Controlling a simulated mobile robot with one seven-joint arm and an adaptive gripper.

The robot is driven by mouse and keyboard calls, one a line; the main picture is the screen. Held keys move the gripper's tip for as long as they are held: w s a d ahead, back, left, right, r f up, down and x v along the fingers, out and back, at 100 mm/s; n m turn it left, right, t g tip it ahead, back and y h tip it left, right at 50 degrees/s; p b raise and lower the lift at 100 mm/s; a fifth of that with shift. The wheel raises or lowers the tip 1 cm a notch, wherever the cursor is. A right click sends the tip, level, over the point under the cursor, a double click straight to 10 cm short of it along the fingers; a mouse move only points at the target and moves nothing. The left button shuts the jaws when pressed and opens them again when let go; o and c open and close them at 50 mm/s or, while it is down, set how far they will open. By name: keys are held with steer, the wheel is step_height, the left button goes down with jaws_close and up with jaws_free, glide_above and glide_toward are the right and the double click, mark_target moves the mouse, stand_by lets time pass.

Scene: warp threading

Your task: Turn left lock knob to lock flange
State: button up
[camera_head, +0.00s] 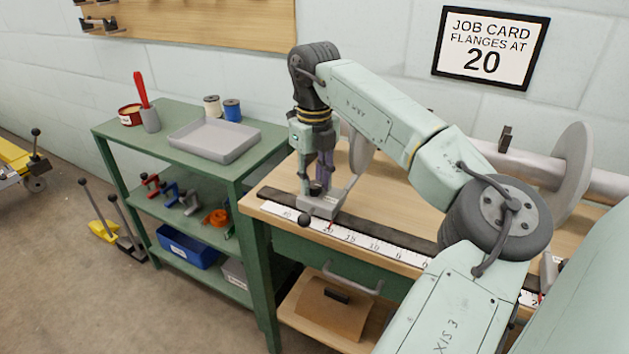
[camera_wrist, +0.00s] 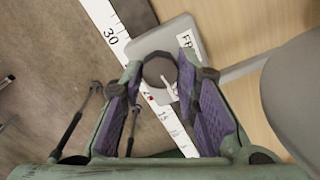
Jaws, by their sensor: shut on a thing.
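My gripper (camera_head: 317,186) points down over the left flange's grey base block (camera_head: 322,206) on the ruler. In the wrist view its purple pads (camera_wrist: 160,82) sit on either side of the dark round lock knob (camera_wrist: 158,70), shut on it. The knob's turn angle is hard to tell. The left flange (camera_head: 361,155) is a grey disc standing behind my gripper and partly hidden by it; it also shows in the wrist view (camera_wrist: 295,95). The ruler (camera_head: 365,240) runs along the bench front, and a red pointer (camera_head: 331,226) is near the 20 mark.
A larger right flange (camera_head: 572,170) stands on a grey roller. A job card (camera_head: 491,48) on the wall reads flanges at 20. A green shelf (camera_head: 165,140) with a grey tray (camera_head: 214,140) stands left of the bench. A black ball handle (camera_head: 304,221) is at the block's front.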

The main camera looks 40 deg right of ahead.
mark_target(314, 184)
steer(key=shift+m, duration=0.6)
jaws_close()
jaws_free()
jaws_close()
steer(key=o, duration=1.1)
jaws_free()
steer(key=shift+o, duration=0.2)
step_height(314, 184, up, 12)
